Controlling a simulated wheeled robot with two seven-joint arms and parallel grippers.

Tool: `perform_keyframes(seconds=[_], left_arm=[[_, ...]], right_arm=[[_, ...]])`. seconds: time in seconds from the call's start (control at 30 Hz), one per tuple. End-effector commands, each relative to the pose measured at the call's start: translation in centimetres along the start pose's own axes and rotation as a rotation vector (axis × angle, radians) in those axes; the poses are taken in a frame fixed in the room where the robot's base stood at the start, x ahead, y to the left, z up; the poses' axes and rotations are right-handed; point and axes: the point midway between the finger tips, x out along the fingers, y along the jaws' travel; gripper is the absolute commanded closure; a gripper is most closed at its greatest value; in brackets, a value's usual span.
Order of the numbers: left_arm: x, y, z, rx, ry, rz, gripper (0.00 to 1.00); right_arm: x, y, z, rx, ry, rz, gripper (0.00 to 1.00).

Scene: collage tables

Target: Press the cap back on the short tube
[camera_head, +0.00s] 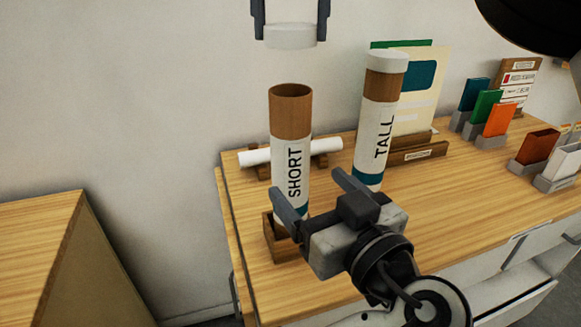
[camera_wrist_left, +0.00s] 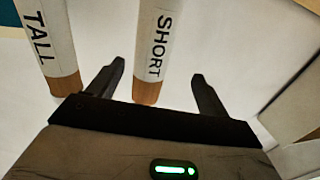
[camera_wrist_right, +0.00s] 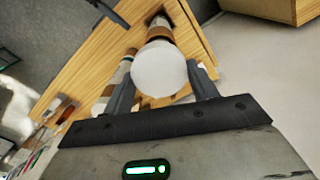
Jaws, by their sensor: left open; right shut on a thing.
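The short tube (camera_head: 290,165), brown with a white "SHORT" label, stands upright in a small wooden holder (camera_head: 280,250), its top open. It also shows in the left wrist view (camera_wrist_left: 160,38). My left gripper (camera_head: 308,183) is open, its fingers on either side of the tube's lower part in the picture; no contact shows. My right gripper (camera_head: 290,36) is shut on the white cap (camera_head: 291,40), held above the tube's open top with a clear gap. In the right wrist view the round cap (camera_wrist_right: 160,67) hides most of the tube below.
The tall tube (camera_head: 380,120), with a white cap on, stands close to the right of the short tube. A white roll (camera_head: 255,156) lies on a wooden rack behind. Card holders (camera_head: 498,120) stand at the right. The table's (camera_head: 460,200) middle right is clear.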

Motion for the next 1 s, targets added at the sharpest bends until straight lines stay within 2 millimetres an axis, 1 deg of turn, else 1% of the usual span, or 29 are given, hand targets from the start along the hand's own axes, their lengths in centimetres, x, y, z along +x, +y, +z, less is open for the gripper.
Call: perform_keyframes(seconds=[0.03,0.13,0.4,0.53,0.67,1.0], left_arm=[[-0.9,0.4,-0.5,-0.014,0.003,0.021,0.21],[-1.5,0.6,-0.8,-0.023,0.005,0.036,0.21],[-1.4,0.6,-0.7,-0.021,0.004,0.035,0.21],[-0.8,0.6,-0.7,-0.02,0.005,0.034,0.21],[0.9,0.6,-0.8,-0.019,0.007,0.032,0.21],[7.3,0.8,-0.8,-0.018,0.007,0.032,0.21]], right_arm=[[-0.1,0.0,0.0,0.0,0.0,0.0,0.66],[-0.1,0.0,0.0,0.001,0.0,0.0,0.66],[0.0,0.0,0.0,0.001,0.0,0.001,0.66],[0.0,0.0,0.0,0.002,0.0,0.0,0.66],[0.0,0.0,0.0,0.002,0.0,0.0,0.66],[0.0,0.0,-0.1,0.002,0.0,0.0,0.66]])
